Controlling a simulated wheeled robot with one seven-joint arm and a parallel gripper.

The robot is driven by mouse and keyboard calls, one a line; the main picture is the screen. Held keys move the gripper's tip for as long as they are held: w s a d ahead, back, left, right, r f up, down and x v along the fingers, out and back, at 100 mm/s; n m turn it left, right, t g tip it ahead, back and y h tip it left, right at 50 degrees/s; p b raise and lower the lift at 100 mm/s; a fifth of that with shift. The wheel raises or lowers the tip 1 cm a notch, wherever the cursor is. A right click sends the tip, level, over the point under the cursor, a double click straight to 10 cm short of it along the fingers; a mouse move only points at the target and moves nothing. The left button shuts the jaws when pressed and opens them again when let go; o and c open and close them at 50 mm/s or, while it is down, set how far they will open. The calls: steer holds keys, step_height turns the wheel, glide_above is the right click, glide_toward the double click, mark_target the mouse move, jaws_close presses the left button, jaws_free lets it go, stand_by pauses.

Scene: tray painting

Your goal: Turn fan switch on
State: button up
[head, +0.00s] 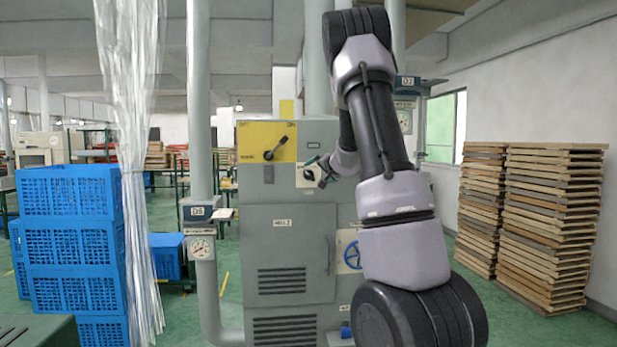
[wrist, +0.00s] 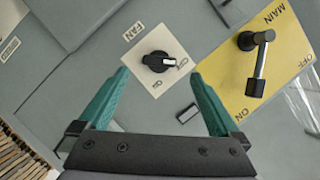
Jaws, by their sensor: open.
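The fan switch is a black rotary knob (wrist: 158,62) on a pale plate marked FAN, with Off and On marks, in the wrist view. Its white pointer line points right, toward the Off mark. In the head view the plate (head: 303,180) is on the front of the grey cabinet, partly behind my gripper. My gripper (wrist: 160,75) is open and empty, its two green fingers on either side of the plate in the picture. The knob lies between and just beyond the fingertips, with no contact visible. In the head view my gripper (head: 318,173) is right at the plate.
A yellow MAIN plate (head: 252,133) with a lever (wrist: 260,65) is close to the fan switch. The grey cabinet (head: 290,230) has a blue handwheel (head: 352,254) lower down. Pipes flank it. Blue crates (head: 70,195) and stacked boards (head: 550,220) stand left and right.

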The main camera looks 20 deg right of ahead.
mark_target(309, 175)
steer(key=x, duration=0.6)
steer(key=shift+w+d, duration=0.1)
steer(key=shift+c, duration=0.3)
steer(key=c, duration=1.3)
